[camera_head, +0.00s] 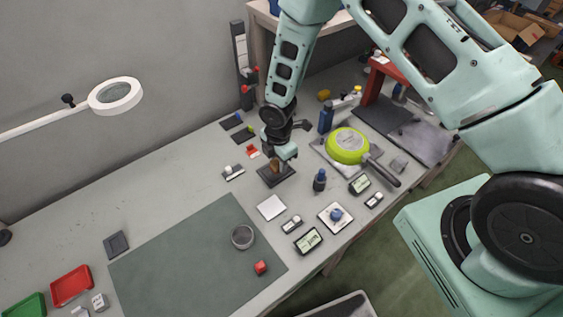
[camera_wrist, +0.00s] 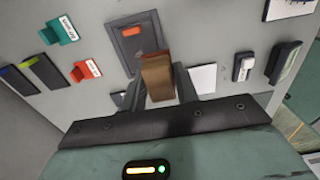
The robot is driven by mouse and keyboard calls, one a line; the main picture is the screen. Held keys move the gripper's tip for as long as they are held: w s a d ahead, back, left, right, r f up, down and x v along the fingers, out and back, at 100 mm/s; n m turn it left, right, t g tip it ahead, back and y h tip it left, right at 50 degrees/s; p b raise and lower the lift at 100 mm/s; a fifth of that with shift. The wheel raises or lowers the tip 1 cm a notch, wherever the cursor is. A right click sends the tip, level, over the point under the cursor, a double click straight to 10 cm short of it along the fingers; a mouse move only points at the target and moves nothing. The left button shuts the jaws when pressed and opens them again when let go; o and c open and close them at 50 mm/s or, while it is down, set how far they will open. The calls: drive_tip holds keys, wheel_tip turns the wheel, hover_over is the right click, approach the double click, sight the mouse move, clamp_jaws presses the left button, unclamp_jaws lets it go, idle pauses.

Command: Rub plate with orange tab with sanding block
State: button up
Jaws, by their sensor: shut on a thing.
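My gripper (camera_head: 281,157) is shut on the brown sanding block (camera_wrist: 157,78), whose end shows between the fingers in the wrist view. The block also shows below the fingers in the head view (camera_head: 275,166). The dark grey plate with the orange tab (camera_wrist: 125,58) lies flat on the bench just beyond the block in the wrist view. Its orange tab is at its far side. In the head view the plate (camera_head: 289,172) is under my gripper, which hides its tab. The block overlaps the plate's near part; I cannot tell whether they touch.
Plates with a blue tab (camera_wrist: 15,86) and a yellow-green tab (camera_wrist: 46,73) lie left of this plate. A red labelled holder (camera_wrist: 86,70) lies between. A green pan (camera_head: 347,146) lies to the right.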

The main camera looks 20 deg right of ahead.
drive_tip(key=shift+r+p, duration=0.4)
drive_tip(key=shift+r, duration=0.65)
